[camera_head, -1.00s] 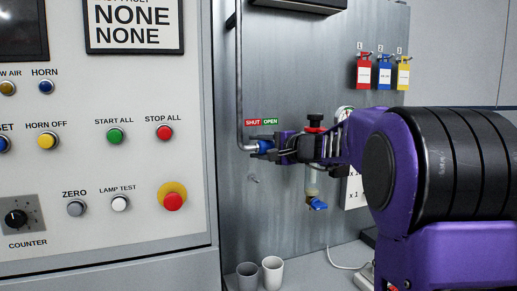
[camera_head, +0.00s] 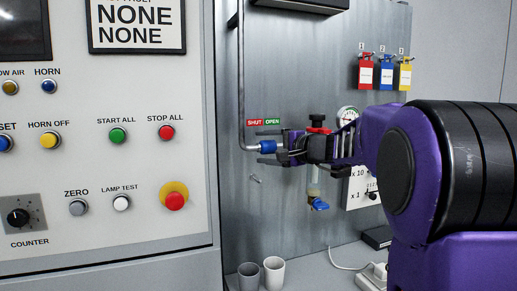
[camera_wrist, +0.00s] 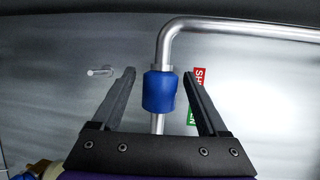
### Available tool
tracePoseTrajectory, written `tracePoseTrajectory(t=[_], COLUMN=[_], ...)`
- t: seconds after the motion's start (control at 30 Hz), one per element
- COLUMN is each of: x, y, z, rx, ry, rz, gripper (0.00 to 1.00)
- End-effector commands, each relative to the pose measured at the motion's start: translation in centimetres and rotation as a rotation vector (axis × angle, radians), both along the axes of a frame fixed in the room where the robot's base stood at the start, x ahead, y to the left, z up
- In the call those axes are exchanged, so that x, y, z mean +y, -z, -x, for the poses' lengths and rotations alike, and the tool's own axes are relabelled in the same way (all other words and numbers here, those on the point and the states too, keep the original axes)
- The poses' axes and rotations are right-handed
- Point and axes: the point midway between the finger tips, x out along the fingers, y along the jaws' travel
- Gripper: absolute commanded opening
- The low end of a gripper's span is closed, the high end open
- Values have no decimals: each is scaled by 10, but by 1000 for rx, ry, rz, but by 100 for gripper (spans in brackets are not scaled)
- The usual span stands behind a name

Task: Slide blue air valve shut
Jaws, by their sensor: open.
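The blue air valve is a short blue sleeve (camera_head: 267,147) on a thin metal pipe (camera_head: 240,85), just past the pipe's bend. In the head view it sits below the red SHUT label (camera_head: 254,122) and green OPEN label (camera_head: 272,121), mostly under OPEN. In the wrist view the blue sleeve (camera_wrist: 160,92) lies between my open fingers, with a gap on both sides. My gripper (camera_wrist: 158,76) is open and empty around it; the head view shows it (camera_head: 268,152) reaching in from the right. The sleeve's right end is partly hidden by my gripper there.
A filter with a blue tap (camera_head: 319,205) hangs below my gripper, with a gauge (camera_head: 348,114) behind. A peg (camera_head: 255,179) sticks out of the panel. Two cups (camera_head: 273,272) stand on the shelf. The button console (camera_head: 120,165) is at left.

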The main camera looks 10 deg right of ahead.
Motion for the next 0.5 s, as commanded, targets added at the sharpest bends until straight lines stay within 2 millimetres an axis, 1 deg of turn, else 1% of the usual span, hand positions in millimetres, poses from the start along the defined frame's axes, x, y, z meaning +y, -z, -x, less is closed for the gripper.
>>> tracePoseTrajectory(t=[0.03,0.3,0.5], x=[-9,-45,-67], y=[-2,-12,-18], z=[10,66,100], rx=[-1,-2,0], ry=[4,3,1], rz=[1,-1,-1], gripper=[77,77,77])
